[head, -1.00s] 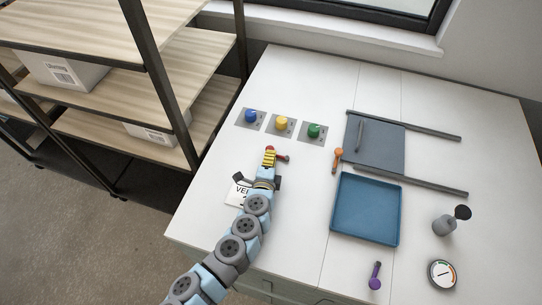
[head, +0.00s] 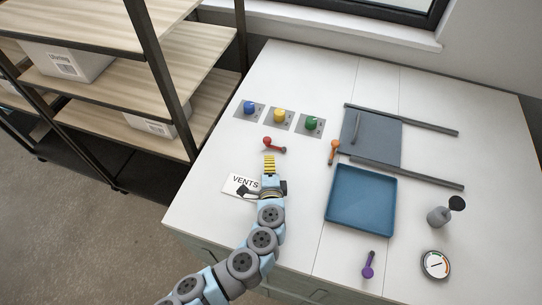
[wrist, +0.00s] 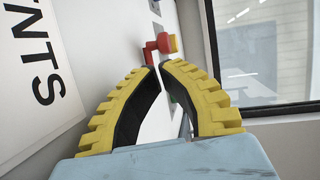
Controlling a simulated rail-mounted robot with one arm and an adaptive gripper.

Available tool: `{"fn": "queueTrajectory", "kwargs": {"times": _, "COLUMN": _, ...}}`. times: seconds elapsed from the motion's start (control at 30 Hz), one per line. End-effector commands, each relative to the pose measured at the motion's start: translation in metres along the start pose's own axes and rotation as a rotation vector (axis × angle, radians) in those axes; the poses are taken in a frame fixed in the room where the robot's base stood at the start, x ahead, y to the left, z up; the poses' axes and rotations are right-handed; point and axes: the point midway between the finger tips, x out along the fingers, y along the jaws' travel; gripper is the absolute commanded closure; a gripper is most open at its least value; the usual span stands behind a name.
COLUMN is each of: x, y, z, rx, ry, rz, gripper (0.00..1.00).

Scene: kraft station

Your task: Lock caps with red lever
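The red lever (head: 275,145) lies on the white table, its round red knob at the left end and its arm reaching right. The blue cap (head: 249,107), yellow cap (head: 279,115) and green cap (head: 312,123) stand in a row behind it on grey plates. My gripper (head: 268,158) points at the red lever from the near side, with a small gap. In the wrist view its yellow ridged fingertips (wrist: 159,66) come nearly together with nothing between them. The red lever (wrist: 150,50) shows just beyond them, partly covering something yellow.
To the right are an orange lever (head: 333,152), a blue tray (head: 361,201), a grey sliding panel (head: 371,140) between rails, a purple lever (head: 368,265) and a gauge (head: 435,264). A shelf (head: 180,65) stands at the left.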

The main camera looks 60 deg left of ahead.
Motion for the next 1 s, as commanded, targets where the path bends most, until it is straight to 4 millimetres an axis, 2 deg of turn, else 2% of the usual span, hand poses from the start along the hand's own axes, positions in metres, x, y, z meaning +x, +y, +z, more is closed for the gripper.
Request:
{"fn": "queueTrajectory", "kwargs": {"times": 0.5, "x": -0.065, "y": 0.002, "z": -0.001, "rx": -0.001, "ry": 0.004, "rz": 0.002, "gripper": 1.0}}
{"fn": "queueTrajectory", "kwargs": {"times": 0.77, "x": -0.093, "y": 0.001, "z": -0.001, "rx": -0.001, "ry": 0.005, "rz": 0.001, "gripper": 1.0}}
{"fn": "queueTrajectory", "kwargs": {"times": 1.0, "x": -0.097, "y": -0.002, "z": -0.035, "rx": -0.036, "ry": 0.117, "rz": 0.024, "gripper": 1.0}}
